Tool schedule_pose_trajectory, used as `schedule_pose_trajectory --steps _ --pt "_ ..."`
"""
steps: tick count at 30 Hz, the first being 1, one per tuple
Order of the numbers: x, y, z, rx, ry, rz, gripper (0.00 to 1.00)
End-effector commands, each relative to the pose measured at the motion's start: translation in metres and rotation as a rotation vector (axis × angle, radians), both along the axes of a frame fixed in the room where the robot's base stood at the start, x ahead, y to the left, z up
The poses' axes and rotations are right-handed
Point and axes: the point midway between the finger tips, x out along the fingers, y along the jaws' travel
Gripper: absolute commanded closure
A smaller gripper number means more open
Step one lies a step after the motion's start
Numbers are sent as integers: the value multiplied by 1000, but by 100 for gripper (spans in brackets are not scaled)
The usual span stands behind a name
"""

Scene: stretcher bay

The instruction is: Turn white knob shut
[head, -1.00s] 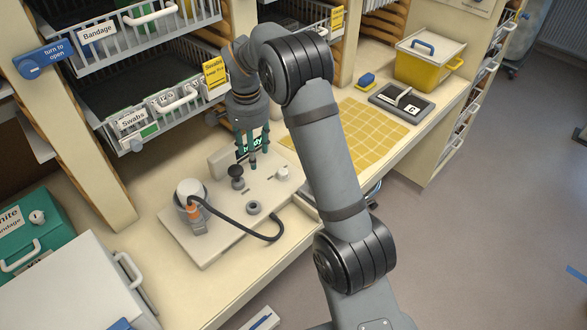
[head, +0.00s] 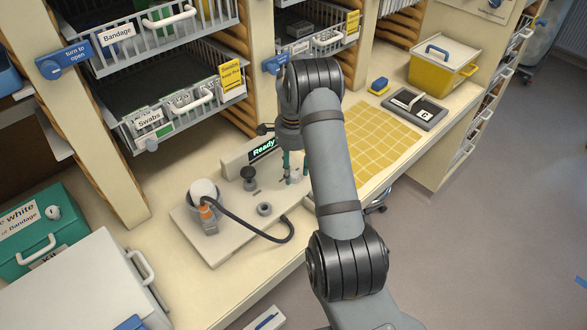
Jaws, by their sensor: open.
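The grey board (head: 232,246) lies on the counter and carries a panel with a lit "Ready" sign (head: 263,149). A small white knob (head: 294,176) is at the board's right end, partly hidden by my gripper. My gripper (head: 294,177) points down over this knob, open, with its fingers seeming to be on either side of it; contact cannot be told. My arm hides part of that end. Another white knob (head: 53,212) is on the green box at the left.
A black knob (head: 249,180), a grey ring (head: 264,209) and a white-topped device (head: 204,192) with a black cable (head: 262,236) are on the board. Wire drawers (head: 178,110) hang behind. A yellow grid mat (head: 378,139) lies to the right.

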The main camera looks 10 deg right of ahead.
Motion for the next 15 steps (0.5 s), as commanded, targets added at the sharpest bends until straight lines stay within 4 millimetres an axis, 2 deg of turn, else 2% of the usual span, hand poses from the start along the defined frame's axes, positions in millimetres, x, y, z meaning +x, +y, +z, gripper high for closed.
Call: schedule_pose_trajectory --steps 6,13,15 --pt "0 0 -12 1 0 0 55" --pt "0 0 -13 0 -1 1 55" --pt "0 0 -13 0 -1 1 59"
